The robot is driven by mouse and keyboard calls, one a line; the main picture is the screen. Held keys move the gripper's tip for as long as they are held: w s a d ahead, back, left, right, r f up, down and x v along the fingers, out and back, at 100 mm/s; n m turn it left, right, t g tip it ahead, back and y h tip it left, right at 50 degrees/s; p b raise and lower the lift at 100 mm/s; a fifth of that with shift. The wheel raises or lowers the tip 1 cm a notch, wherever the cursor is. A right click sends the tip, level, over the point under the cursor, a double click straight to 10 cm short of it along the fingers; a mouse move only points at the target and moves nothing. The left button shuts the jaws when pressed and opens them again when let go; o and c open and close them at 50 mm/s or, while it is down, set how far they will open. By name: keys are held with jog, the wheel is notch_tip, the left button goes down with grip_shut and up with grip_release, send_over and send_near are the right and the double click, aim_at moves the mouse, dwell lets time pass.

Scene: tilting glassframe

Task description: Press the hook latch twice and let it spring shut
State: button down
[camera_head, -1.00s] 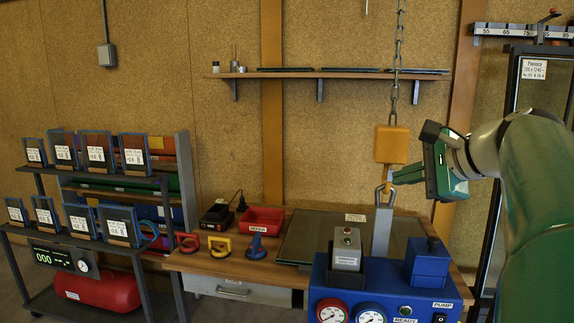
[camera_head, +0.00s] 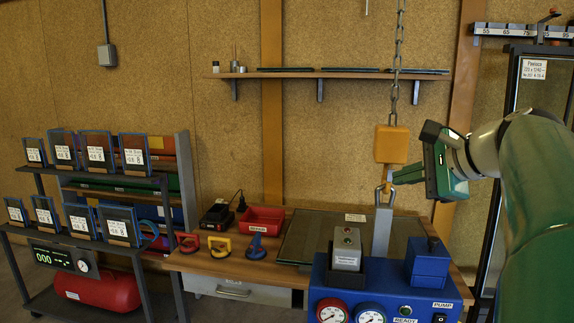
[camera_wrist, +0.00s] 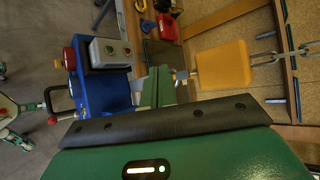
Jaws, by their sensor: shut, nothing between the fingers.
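The steel hook (camera_head: 386,188) hangs below an orange block (camera_head: 391,144) on a chain. A grey metal bar (camera_head: 382,232) hangs at the hook. The small latch on the hook is too small to make out clearly. My gripper (camera_head: 396,178) points left, with its green fingertips right beside the hook, just under the block. Its fingers are shut with nothing between them. In the wrist view the shut fingers (camera_wrist: 157,86) reach close to the hook (camera_wrist: 183,75), left of the orange block (camera_wrist: 223,65). I cannot tell whether they touch the latch.
Below the hook stands a blue pump box (camera_head: 385,290) with gauges and a grey button box (camera_head: 347,248). A glass pane (camera_head: 305,235) lies on the wooden bench (camera_head: 190,260). A tall dark frame (camera_head: 505,150) stands at the right. The chain (camera_head: 399,50) runs up from the block.

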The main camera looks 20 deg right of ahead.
dwell(0.3)
jog(key=shift+w+d+f, duration=0.15)
jog(key=shift+w+d, duration=0.55)
jog(key=shift+w, duration=0.35)
jog(key=shift+w+d+f, duration=0.15)
jog(key=shift+w+d, duration=0.5)
jog(key=shift+w, duration=0.35)
jog(key=shift+w+d, duration=0.1)
jog(key=shift+w, duration=0.05)
dwell(1.4)
jog(key=shift+w+d, duration=0.15)
jog(key=shift+w, duration=0.05)
jog(key=shift+w+d, duration=0.15)
jog(key=shift+w, duration=0.1)
dwell(0.9)
jog(key=shift+s, duration=0.1)
jog(key=shift+s+a, duration=0.35)
jog(key=shift+s, duration=0.1)
jog(key=shift+s+a, duration=0.1)
